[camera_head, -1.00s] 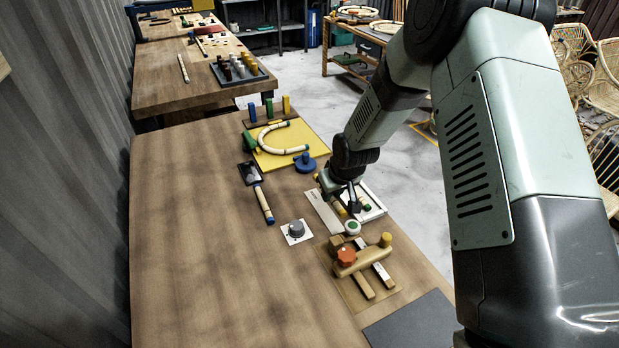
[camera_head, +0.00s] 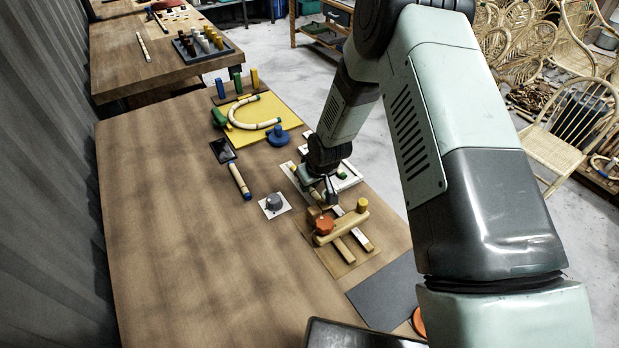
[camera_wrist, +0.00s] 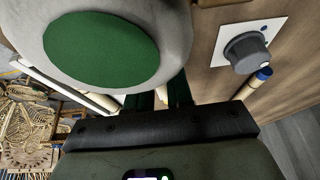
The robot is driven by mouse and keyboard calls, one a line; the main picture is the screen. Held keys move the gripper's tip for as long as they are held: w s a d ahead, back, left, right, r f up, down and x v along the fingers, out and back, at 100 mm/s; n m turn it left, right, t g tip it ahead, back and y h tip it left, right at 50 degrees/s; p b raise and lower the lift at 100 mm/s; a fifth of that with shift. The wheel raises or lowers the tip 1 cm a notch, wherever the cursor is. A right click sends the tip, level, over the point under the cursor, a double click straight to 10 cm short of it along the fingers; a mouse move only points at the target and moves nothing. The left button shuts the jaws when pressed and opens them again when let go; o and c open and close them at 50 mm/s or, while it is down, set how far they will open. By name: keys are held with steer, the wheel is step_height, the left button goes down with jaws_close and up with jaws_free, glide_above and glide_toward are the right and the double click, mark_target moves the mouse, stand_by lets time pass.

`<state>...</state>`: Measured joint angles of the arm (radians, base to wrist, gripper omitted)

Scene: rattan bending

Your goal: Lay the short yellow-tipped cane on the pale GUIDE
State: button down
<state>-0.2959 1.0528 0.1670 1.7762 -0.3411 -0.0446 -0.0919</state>
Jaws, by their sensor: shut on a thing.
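My gripper (camera_head: 329,196) is low at the right side of the table, shut on what seems to be the short yellow-tipped cane. A bit of yellow (camera_head: 318,193) shows beside the fingers; the rest of the cane is mostly hidden. In the wrist view the dark fingers (camera_wrist: 172,93) are close together, and a large grey round piece with a green top (camera_wrist: 100,48) hides their tips.
A jig with an orange knob (camera_head: 323,226) stands just in front of my gripper. A grey knob on a white plate (camera_head: 274,202) and a blue-ended cane (camera_head: 240,181) lie to the left. The table's left half is clear.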

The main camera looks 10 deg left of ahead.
steer(key=shift+f, duration=0.1)
stand_by(0.3)
steer(key=c, duration=0.9)
jaws_free()
steer(key=v, duration=1.1)
